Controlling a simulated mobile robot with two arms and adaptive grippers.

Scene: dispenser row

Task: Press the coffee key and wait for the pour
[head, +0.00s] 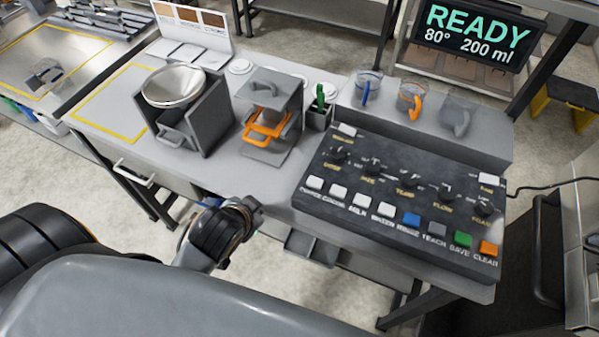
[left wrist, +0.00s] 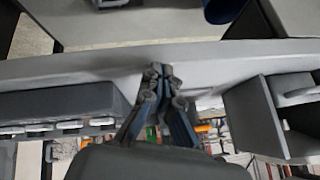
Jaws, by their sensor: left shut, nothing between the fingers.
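A dark control panel (head: 400,195) lies on the bench in the head view, with a front row of keys. The second white key from the left (head: 339,192) seems to be labelled coffee; the lettering is small. A display (head: 475,37) reads READY, 80° and 200 ml. My left gripper is shut and empty in the left wrist view (left wrist: 161,72). In the head view its arm ends in front of the bench edge, left of the panel and apart from the keys; its fingertips are not clear there. My right gripper is not in view.
An orange-handled stand (head: 268,125) and a grey holder with a metal bowl (head: 173,87) stand left of the panel. Cups, one with an orange handle (head: 411,101), sit on the ledge behind it. A drawer handle (head: 133,172) juts out below the bench.

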